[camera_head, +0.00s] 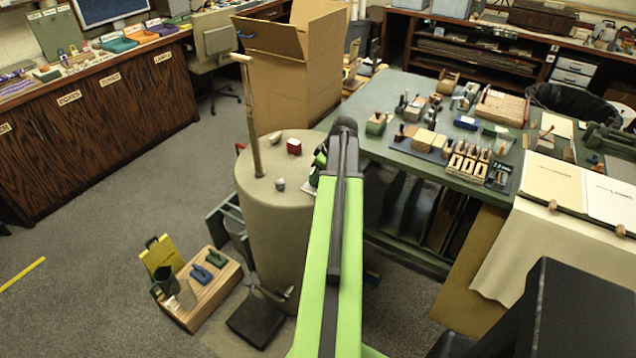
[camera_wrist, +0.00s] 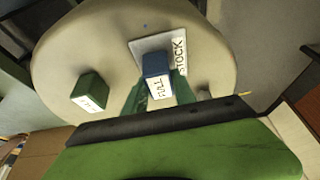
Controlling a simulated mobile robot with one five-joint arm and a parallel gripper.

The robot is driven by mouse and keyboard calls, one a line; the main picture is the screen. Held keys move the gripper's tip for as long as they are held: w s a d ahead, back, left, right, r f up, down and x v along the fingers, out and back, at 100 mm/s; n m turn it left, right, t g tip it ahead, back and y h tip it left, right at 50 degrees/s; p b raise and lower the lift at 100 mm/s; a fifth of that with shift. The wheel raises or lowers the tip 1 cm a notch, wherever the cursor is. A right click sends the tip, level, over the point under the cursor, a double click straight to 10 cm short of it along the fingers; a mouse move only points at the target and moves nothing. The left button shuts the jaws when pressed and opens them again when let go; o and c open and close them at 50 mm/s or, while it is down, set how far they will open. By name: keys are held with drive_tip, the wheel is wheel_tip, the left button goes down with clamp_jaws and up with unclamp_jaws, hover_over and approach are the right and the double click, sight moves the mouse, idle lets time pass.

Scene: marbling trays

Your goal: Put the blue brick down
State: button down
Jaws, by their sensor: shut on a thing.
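The blue brick (camera_wrist: 156,72) has a white label on its near face. It is between the green fingers of my gripper (camera_wrist: 157,92), which is shut on it. It is over or on a white card marked STOCK (camera_wrist: 179,52) on the round pale top (camera_wrist: 90,40); I cannot tell whether it touches the card.
A green labelled brick (camera_wrist: 90,92) stands left of the gripper in the wrist view. A crowded green table (camera_head: 400,165) stands to the right.

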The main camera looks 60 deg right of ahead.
drive_tip(key=shift+f, duration=0.2)
drive_tip(key=c, duration=1)
unclamp_jaws()
drive_tip(key=shift+r, duration=0.1)
drive_tip(key=shift+r+p, duration=0.25)
drive_tip(key=shift+p, duration=0.1)
drive_tip(key=p+v, duration=1.1)
drive_tip(key=shift+s+r, duration=0.15)
drive_tip(key=shift+r, duration=0.25)
